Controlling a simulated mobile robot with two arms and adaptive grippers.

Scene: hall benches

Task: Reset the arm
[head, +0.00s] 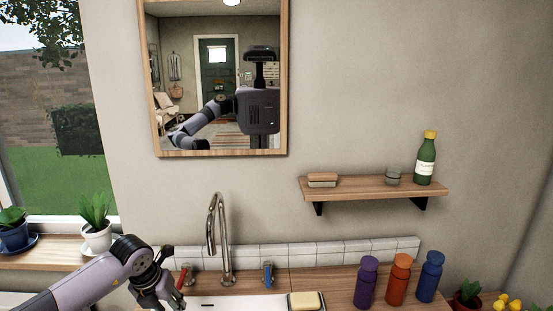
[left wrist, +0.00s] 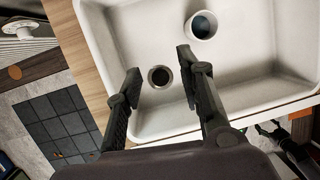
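My left gripper (head: 160,292) reaches in from the lower left in the head view, in front of the red-handled tap. In the left wrist view its two dark fingers (left wrist: 158,66) are spread apart with nothing between them. They hang above the white sink (left wrist: 155,30), whose drain shows between the fingertips. A small cup (left wrist: 201,26) with a dark blue inside is in the sink, beyond the right finger. A dark shape (left wrist: 285,142) at the right edge of the left wrist view may be my right gripper; its fingers are unclear. No right arm shows directly in the head view.
A tall faucet (head: 220,240) stands behind the sink. A wall shelf (head: 375,188) carries a green bottle. Potted plants (head: 96,230) sit on the left sill. A mirror (head: 222,75) hangs above.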

